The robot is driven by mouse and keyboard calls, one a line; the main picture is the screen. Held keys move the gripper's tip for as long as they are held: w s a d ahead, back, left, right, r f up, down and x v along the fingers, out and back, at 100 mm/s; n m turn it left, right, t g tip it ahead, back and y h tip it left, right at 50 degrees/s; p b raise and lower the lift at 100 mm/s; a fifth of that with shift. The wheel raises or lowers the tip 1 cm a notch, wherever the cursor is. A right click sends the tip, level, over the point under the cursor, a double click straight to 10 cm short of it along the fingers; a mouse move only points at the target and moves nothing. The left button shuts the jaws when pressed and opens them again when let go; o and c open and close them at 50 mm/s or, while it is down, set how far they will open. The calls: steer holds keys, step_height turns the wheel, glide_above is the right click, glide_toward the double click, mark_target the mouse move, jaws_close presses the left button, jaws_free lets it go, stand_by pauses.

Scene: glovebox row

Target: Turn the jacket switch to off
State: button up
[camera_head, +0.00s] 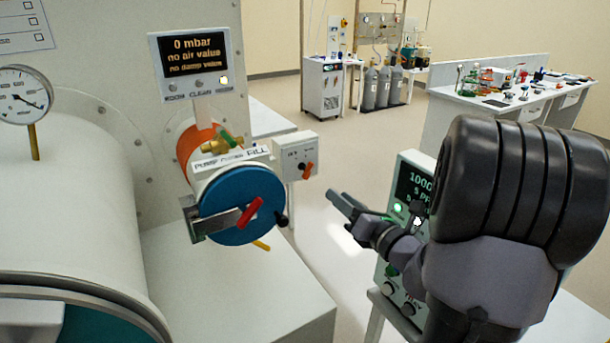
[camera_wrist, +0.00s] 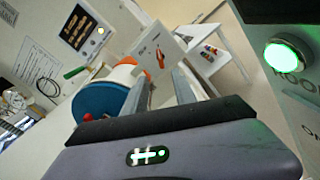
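No label reading "jacket" is legible to me, so I cannot tell for sure which control is the jacket switch. A small white switch box (camera_head: 291,150) with an orange knob (camera_head: 306,170) sits right of the blue round port cap. It also shows in the wrist view (camera_wrist: 150,40), with its orange knob (camera_wrist: 160,57) tilted. My gripper (camera_head: 346,208) is between box and panel. In the wrist view its fingers (camera_wrist: 158,88) are apart and empty.
The blue cap (camera_head: 235,192) with a red lever is left of my gripper. A display (camera_head: 195,60) reads "0 mbar". A white cylinder (camera_head: 75,190) with a gauge fills the left. The panel's lit green lamp (camera_wrist: 287,54) is close in the wrist view. Open floor lies behind.

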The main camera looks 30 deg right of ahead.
mark_target(310, 173)
steer(key=w, duration=0.4)
steer(key=w+b, duration=0.1)
steer(key=w, duration=0.7)
steer(key=shift+w+d, duration=0.25)
steer(key=shift+d, duration=0.15)
jaws_close()
